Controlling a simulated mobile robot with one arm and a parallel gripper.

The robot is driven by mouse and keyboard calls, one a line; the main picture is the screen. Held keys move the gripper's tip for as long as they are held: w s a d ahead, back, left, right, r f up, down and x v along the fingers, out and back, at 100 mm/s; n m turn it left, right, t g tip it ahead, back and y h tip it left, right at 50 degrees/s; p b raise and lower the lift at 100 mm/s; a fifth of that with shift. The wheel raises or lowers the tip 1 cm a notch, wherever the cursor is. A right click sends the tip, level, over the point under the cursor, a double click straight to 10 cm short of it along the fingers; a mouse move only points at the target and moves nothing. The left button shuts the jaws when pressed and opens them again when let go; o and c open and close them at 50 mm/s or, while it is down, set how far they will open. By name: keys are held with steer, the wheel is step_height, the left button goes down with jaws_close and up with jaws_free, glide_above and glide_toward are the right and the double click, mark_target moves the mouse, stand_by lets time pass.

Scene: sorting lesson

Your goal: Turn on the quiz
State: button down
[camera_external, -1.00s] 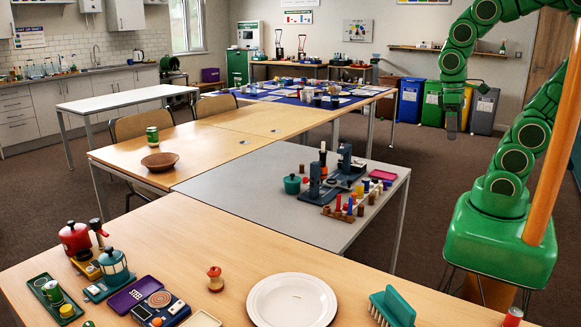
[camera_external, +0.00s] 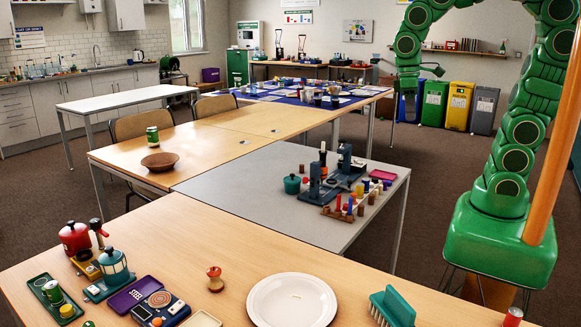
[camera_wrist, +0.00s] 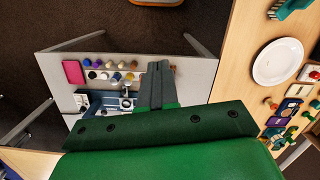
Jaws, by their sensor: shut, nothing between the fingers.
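No label reading quiz can be made out. A dark blue device with an orange round dial (camera_external: 160,300) and a purple open lid or panel (camera_external: 134,294) lies on the near wooden table; I cannot tell whether it is the quiz. The device also shows at the right of the wrist view (camera_wrist: 285,111). My gripper (camera_external: 408,108) hangs in the air beyond the grey table's right side in the external view, far from the device. In the wrist view its fingers (camera_wrist: 158,72) are together and empty, above the grey table.
The grey table (camera_external: 240,190) holds a blue press-like apparatus (camera_external: 318,185) and several coloured pegs.

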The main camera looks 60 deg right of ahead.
steer(key=w+a+n, duration=0.4)
steer(key=w+a, duration=0.9)
steer(key=w+a+f+n, duration=0.1)
steer(key=w+a+n, duration=0.15)
steer(key=a, duration=0.65)
steer(key=w+a+f+n, duration=0.1)
steer(key=w+a, duration=0.2)
steer(key=a, duration=0.7)
steer(key=s+a+f+n, duration=0.1)
steer(key=a+f+n, duration=0.15)
steer(key=a, duration=0.55)
steer(key=s+a+f+n, duration=0.1)
steer(key=a+f, duration=0.2)
steer(key=a, duration=0.5)
steer(key=s+a+f+n, duration=0.2)
steer(key=s+a+f, duration=0.2)
steer(key=a, duration=0.5)
steer(key=s+a+f+n, duration=0.2)
steer(key=s+a+f, duration=0.3)
steer(key=a, duration=0.5)
steer(key=s, duration=0.2)
steer(key=shift+s, duration=0.4)
steer(key=shift+f, duration=0.15)
steer(key=f, duration=0.4)
steer(key=s+f, duration=0.1)
steer(key=f, duration=0.4)
steer(key=s+f, duration=0.1)
steer(key=f, duration=0.3)
steer(key=shift+f, duration=0.35)
